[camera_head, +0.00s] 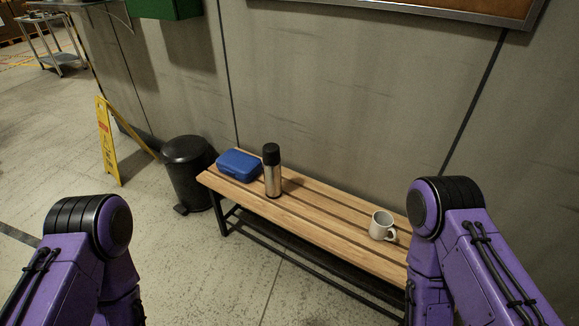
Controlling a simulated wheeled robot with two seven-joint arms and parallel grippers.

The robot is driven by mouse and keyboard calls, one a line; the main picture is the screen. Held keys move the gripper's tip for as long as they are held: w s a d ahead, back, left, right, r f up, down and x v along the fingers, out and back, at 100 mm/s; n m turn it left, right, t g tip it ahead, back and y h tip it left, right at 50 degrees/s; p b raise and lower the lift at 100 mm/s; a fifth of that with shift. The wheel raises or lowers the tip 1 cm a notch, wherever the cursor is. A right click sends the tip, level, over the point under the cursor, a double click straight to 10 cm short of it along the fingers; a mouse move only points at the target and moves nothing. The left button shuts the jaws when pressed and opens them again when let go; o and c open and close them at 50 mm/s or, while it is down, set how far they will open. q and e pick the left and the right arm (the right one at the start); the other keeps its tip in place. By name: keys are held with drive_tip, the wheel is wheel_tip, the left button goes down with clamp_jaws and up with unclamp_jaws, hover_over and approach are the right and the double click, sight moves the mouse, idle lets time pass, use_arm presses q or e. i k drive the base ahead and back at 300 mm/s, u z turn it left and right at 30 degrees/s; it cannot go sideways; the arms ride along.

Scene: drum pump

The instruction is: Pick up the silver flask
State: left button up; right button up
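The silver flask (272,178) stands upright on a slatted wooden bench (310,213) against the wall. It has a steel body and a black cap. A blue lunch box (239,165) sits close to its left. My two purple arms come in at the lower left and lower right, both well apart from the flask. Neither gripper is in the picture; only upper parts of the arms show.
A white mug (381,226) stands on the bench toward the right, near my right arm. A black pedal bin (188,173) and a yellow floor sign (108,142) stand left of the bench. The floor in front is clear.

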sight(273, 175)
drive_tip(key=z, duration=0.05)
drive_tip(key=i, duration=0.9)
drive_tip(key=z, duration=3.35)
drive_tip(key=k, duration=1.7)
drive_tip(key=u, duration=1.35)
